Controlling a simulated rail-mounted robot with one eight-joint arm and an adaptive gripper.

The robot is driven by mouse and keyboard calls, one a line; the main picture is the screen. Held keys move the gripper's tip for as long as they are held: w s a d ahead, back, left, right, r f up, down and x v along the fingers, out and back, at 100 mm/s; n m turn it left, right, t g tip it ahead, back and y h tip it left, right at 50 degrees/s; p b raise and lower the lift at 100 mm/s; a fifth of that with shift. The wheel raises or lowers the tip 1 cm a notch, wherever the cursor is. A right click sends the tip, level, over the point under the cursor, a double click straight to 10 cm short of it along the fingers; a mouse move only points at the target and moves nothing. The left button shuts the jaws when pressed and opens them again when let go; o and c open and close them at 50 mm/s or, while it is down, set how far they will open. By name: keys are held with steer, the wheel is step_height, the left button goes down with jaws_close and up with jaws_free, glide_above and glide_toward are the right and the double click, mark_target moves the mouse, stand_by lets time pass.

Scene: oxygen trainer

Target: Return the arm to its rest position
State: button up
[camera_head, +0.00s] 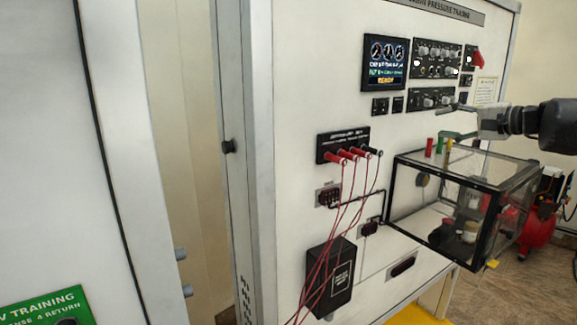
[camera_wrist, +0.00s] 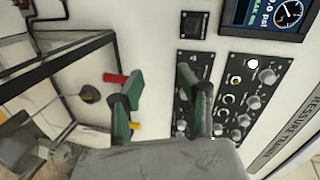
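My gripper (camera_head: 457,120) is at the right in the head view, in front of the trainer panel (camera_head: 420,28). It is just above the clear box and below the knob modules. In the wrist view its two green-and-dark fingers stand apart, with the gap between them (camera_wrist: 158,78) empty and only white panel behind. My arm reaches in from the right edge of the head view. No rest position is marked in either view.
A black-framed clear box (camera_head: 445,180) juts out below my gripper. Knob modules (camera_head: 437,58) and a screen (camera_head: 385,63) are above it. Red leads (camera_head: 345,200) hang at the left from a socket strip. A red compressor (camera_head: 540,225) stands on the floor at right.

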steer(key=s+a+f+n+g+h+b, duration=0.1)
steer(key=s+a+f+n+g+h, duration=0.1)
steer(key=s+a+f, duration=0.7)
steer(key=s+a+f+n+g+h+b, duration=0.1)
steer(key=s+a+f+n+g+b, duration=0.15)
steer(key=s+a+f, duration=0.65)
steer(key=s+a+f+n+h+b, duration=0.1)
steer(key=s+a+f+n+h, duration=0.1)
steer(key=s+f, duration=0.6)
steer(key=s+a+f+n+g+h+b, duration=0.1)
steer(key=s+a+f+n+h, duration=0.2)
steer(key=s+f, duration=0.5)
steer(key=s, duration=0.2)
steer(key=shift+s, duration=0.3)
